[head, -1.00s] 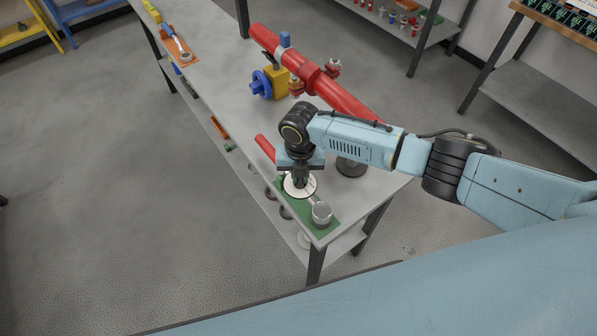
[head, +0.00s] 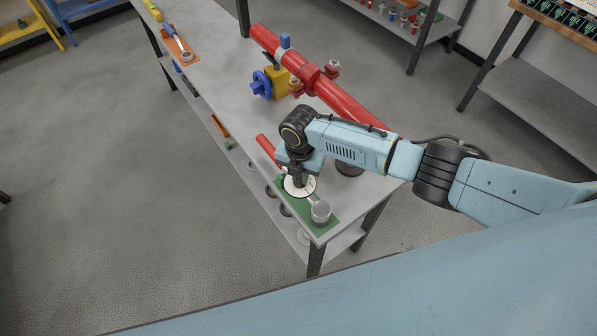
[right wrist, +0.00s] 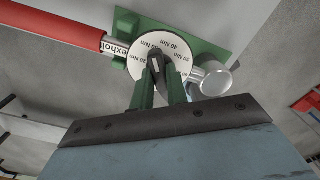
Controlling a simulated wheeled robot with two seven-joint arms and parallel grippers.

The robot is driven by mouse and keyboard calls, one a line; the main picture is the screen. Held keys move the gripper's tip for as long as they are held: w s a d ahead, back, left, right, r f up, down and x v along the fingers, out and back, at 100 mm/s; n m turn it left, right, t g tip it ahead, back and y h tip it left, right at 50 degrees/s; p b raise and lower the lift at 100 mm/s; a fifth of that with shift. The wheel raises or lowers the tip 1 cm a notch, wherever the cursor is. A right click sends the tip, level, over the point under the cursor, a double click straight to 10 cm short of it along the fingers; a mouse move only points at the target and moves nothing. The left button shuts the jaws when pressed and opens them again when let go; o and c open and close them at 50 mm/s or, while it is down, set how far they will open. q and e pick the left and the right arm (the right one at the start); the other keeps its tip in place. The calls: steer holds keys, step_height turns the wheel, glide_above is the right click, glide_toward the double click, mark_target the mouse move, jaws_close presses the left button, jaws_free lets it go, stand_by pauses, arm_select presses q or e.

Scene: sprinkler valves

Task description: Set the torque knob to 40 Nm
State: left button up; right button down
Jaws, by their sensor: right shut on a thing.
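A torque wrench lies in a green holder (right wrist: 218,22) at the near corner of the bench. Its red handle (head: 266,147) points up-left in the head view and shows at the left of the right wrist view (right wrist: 55,22). Its round grey head (head: 321,212) is at the other end. The white dial (right wrist: 140,68), marked in Nm, sits between them. A dark pointed knob (right wrist: 157,68) stands on the dial, its tip toward the upper labels; I cannot tell the exact mark. My right gripper (head: 299,182) is shut on the knob from above. My left gripper is out of view.
A red pipe (head: 345,100) with a yellow valve body and blue handwheel (head: 261,83) stands on the bench behind my right arm. An orange mat (head: 180,48) with another tool lies at the far end. Open floor is at the left.

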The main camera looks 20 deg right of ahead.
steer(key=shift+m+p, duration=0.4)
steer(key=shift+m, duration=0.8)
steer(key=shift+m+p, duration=0.35)
steer(key=shift+m, duration=0.25)
steer(key=shift+m+p, duration=0.35)
steer(key=shift+m, duration=0.75)
steer(key=shift+m+p, duration=0.4)
steer(key=shift+m, duration=0.3)
steer(key=c, duration=1.3)
jaws_free()
